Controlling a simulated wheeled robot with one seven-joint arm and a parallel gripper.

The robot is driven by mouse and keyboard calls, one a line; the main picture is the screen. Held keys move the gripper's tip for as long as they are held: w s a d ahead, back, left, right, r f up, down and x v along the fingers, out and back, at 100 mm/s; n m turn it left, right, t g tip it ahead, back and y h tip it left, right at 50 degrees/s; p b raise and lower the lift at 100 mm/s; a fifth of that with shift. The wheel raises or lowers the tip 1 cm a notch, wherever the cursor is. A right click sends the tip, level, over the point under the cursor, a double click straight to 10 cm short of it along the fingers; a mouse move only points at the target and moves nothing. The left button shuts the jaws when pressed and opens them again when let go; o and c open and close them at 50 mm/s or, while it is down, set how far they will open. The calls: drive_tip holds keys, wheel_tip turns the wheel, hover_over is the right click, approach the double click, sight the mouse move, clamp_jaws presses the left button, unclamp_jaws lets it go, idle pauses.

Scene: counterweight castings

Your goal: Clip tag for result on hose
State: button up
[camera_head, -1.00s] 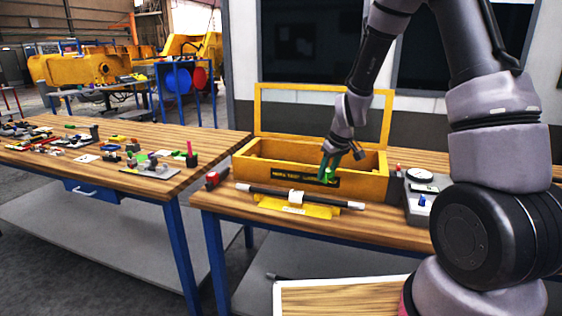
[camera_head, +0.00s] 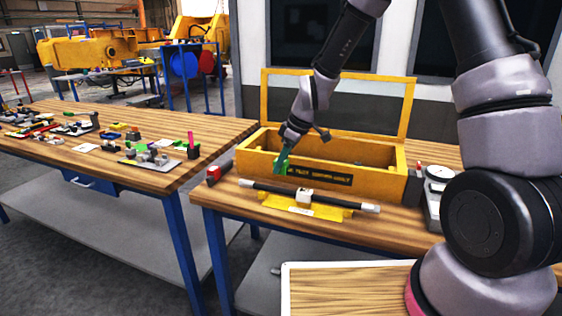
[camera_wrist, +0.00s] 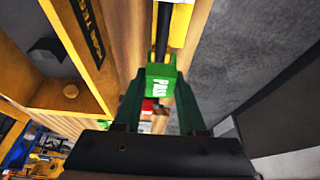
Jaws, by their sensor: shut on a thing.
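The hose (camera_head: 335,202) is a black tube with white ends, lying across a yellow cradle (camera_head: 328,212) at the front of the table. My gripper (camera_head: 282,166) has green fingers and is in front of the yellow box, above and behind the hose's left half. In the wrist view it is shut on a green tag (camera_wrist: 160,84) that reads PASS. The hose (camera_wrist: 162,40) runs beyond the tag there. The tag appears apart from the hose, but the exact gap cannot be told.
An open yellow box (camera_head: 385,183) with a raised lid frame stands just behind the hose. A red block (camera_head: 220,171) is to its left and a grey gauge device (camera_head: 436,186) to its right. Another wooden table (camera_head: 180,180) with several small parts stands at left.

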drive_tip(key=shift+f, duration=2.55)
drive_tip(key=shift+f, duration=1.25)
idle(0.4)
drive_tip(key=o, duration=1.1)
drive_tip(key=shift+c, duration=0.2)
drive_tip(key=shift+r, duration=3.5)
